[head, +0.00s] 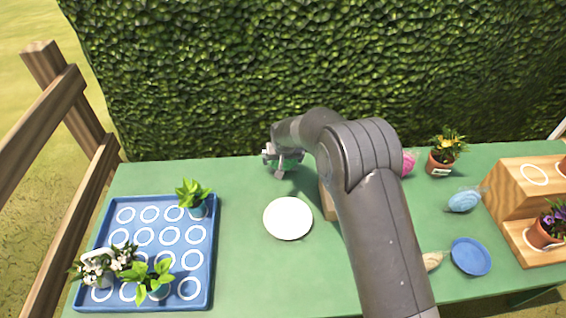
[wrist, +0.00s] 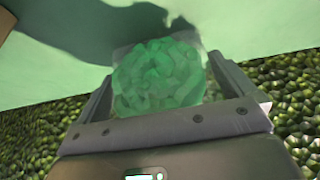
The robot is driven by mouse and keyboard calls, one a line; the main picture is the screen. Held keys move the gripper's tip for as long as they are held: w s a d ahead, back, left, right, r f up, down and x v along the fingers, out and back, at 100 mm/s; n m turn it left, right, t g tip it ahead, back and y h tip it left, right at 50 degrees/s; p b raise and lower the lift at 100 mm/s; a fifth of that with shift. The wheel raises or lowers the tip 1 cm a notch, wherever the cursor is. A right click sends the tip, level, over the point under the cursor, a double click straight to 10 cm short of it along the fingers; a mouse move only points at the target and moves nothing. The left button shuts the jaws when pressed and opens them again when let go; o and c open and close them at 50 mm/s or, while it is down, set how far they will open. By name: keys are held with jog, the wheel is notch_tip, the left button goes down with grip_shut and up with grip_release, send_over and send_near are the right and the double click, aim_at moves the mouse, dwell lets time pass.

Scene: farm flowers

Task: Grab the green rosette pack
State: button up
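The green rosette pack (wrist: 158,75) is a clear wrapped pack with a green, leafy rosette inside. In the wrist view it sits between the two fingers of my gripper (wrist: 160,68). The fingers are spread wide, one on each side of it. A narrow gap shows by the right finger, and I cannot tell whether the left finger touches. In the head view my gripper (head: 283,163) is low over the back of the green table, with a bit of the green pack (head: 290,157) showing between its fingers.
A white plate (head: 288,218) lies in front of my gripper. A blue tray (head: 210,255) with potted plants is at left. At right are a wooden step stand (head: 510,190), a blue dish (head: 471,257) and wrapped packs (head: 463,201). A hedge (head: 230,70) stands behind the table.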

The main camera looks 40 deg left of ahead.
jog(key=c, duration=1)
jog(key=shift+r, duration=0.15)
